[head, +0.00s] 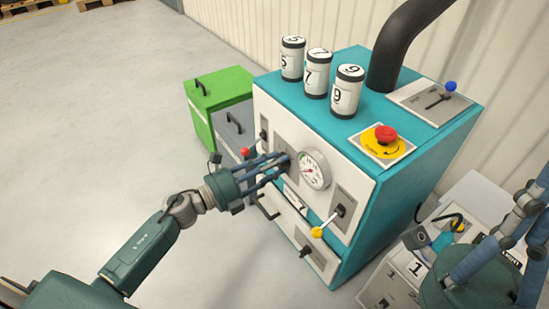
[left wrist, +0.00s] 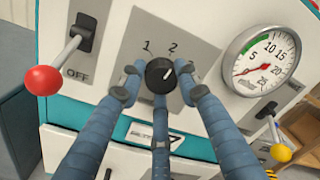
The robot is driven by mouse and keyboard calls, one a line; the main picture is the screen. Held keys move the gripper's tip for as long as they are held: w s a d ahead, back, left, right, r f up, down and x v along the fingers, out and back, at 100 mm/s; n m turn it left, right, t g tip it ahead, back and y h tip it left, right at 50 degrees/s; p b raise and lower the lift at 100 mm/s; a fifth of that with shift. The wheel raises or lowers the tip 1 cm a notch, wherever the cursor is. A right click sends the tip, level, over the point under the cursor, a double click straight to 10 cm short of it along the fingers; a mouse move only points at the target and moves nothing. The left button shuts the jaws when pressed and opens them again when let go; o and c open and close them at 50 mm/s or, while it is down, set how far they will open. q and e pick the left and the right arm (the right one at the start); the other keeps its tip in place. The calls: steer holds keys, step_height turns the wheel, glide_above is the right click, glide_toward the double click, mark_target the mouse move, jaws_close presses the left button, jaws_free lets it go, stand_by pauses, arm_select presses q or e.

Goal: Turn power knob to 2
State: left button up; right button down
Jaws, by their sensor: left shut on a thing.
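The black power knob (left wrist: 158,76) sits on a grey plate marked 1 and 2 on the machine's front. Its white mark points up and to the right, towards the 2 side. My left gripper (left wrist: 160,88) has its blue fingers around the knob and is shut on it. In the head view the left gripper (head: 279,167) reaches the panel from the left, and its fingers hide most of the knob. My right gripper (head: 480,245) shows in part at the lower right, its blue fingers spread and away from the knob.
A red-tipped lever (left wrist: 45,79) is left of the knob, by an OFF label. A pressure gauge (head: 312,169) and a yellow-tipped lever (head: 318,232) are to the right. A red emergency button (head: 386,134) and numbered cans (head: 316,74) are on top. A green box (head: 222,91) stands behind left.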

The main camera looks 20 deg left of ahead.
arm_select(q)
steer(key=shift+w+a+r+n+p, duration=0.25)
steer(key=shift+r+n+p, duration=0.2)
steer(key=shift+n, duration=0.35)
steer(key=o, duration=1)
steer(key=shift+c, duration=0.2)
steer(key=shift+o, duration=0.8)
steer(key=shift+f, duration=0.1)
steer(key=shift+d+f, duration=0.1)
steer(key=shift+s, duration=0.1)
steer(key=v, duration=1.2)
steer(key=shift+f, duration=0.15)
